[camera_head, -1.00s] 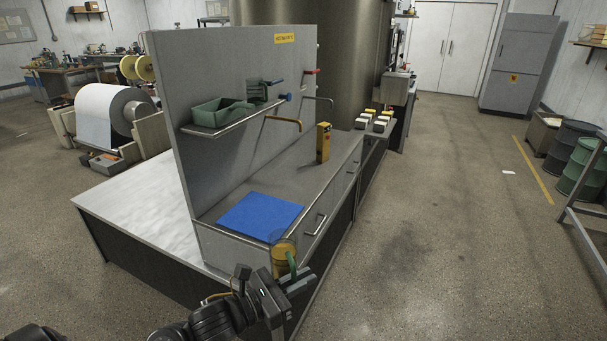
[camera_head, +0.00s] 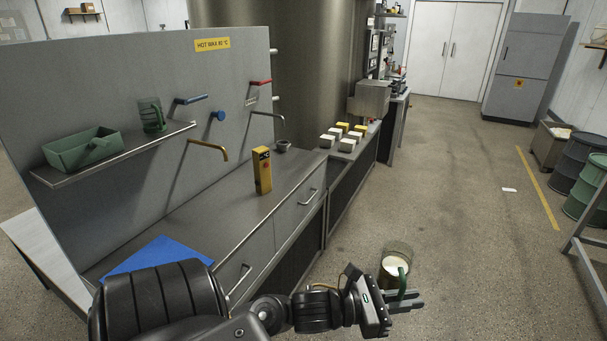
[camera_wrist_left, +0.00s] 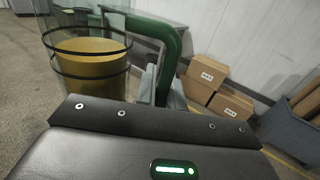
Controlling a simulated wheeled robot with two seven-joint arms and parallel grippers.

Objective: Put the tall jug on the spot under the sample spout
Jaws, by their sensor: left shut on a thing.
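A clear jug (camera_head: 392,272) with a green handle and pale contents is held upright by my left gripper (camera_head: 400,299), over the floor to the right of the counter. In the left wrist view the jug (camera_wrist_left: 88,65) has dark bands, yellow contents and a green handle (camera_wrist_left: 165,45) close to the gripper. A brass spout (camera_head: 210,148) and a grey spout (camera_head: 268,114) stick out from the panel over the counter (camera_head: 220,205). I cannot tell which is the sample spout. A small dark cup (camera_head: 283,146) stands near the grey one. My right gripper is out of view.
A shelf (camera_head: 120,155) holds a green tray (camera_head: 82,150) and a green jug (camera_head: 152,114).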

